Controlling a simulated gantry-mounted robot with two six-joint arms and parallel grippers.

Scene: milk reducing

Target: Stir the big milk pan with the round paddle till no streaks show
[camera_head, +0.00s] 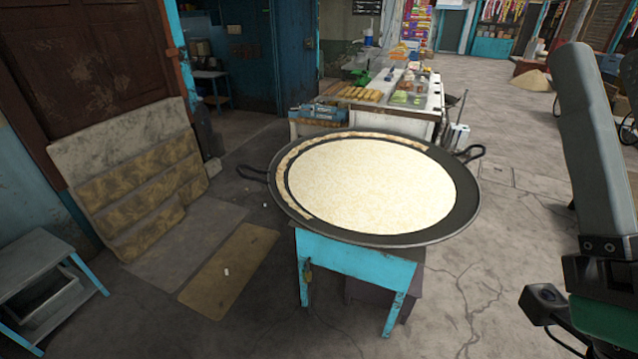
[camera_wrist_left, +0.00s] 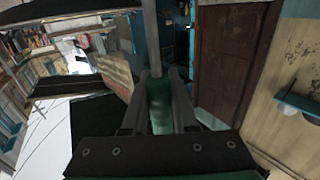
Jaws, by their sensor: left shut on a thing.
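The big milk pan (camera_head: 461,203) is a wide dark shallow pan with two side handles, on a turquoise stand in the middle of the head view. Pale cream, grainy milk (camera_head: 370,185) fills most of it. A browner crust band (camera_head: 284,180) runs along its left and back edge. In the left wrist view my left gripper (camera_wrist_left: 160,78) is shut on a green handle (camera_wrist_left: 159,108) with a grey shaft (camera_wrist_left: 151,40) running upward. The round end of this paddle is out of view. My left gripper does not show in the head view.
A turquoise stand (camera_head: 357,262) bears the pan. A food cart (camera_head: 425,112) stands close behind it. A small table (camera_head: 35,262) is at the left, near boards (camera_head: 130,175) leaning on the wall. My right arm (camera_head: 594,150) is at the right edge, apart from the pan.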

